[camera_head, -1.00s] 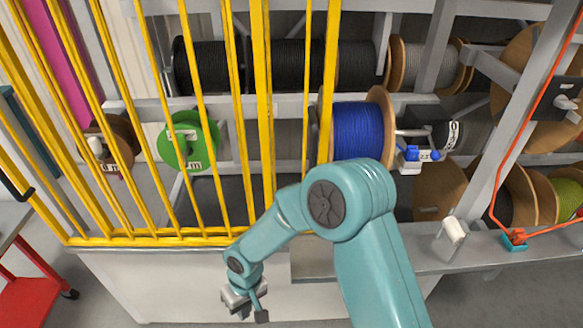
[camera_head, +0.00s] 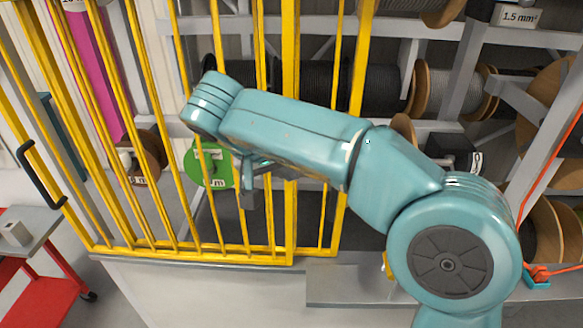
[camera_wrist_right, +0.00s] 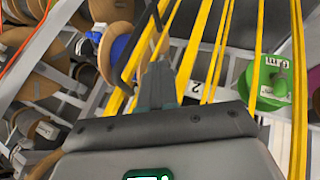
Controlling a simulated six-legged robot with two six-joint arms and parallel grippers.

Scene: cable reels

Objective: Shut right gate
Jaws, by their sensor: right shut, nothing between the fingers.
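Yellow barred gate panels (camera_head: 290,225) stand in front of the reel racks in the head view. A black handle (camera_head: 35,175) shows on the far-left bars. My right gripper (camera_head: 249,188) is shut and empty among the bars in that view, close to the green reel in the picture. In the right wrist view, the gripper (camera_wrist_right: 157,85) points at yellow bars (camera_wrist_right: 192,50) with a black bar handle (camera_wrist_right: 140,45) just beyond its fingertips. I cannot tell whether they touch. My arm hides part of the right-hand bars in the head view. My left gripper is not in view.
A green reel (camera_head: 218,165) and dark cable reels (camera_head: 310,85) sit behind the bars. A blue reel (camera_wrist_right: 120,46) shows in the wrist view. An orange cable (camera_head: 558,150) hangs at the right. A red cart (camera_head: 40,290) stands at lower left.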

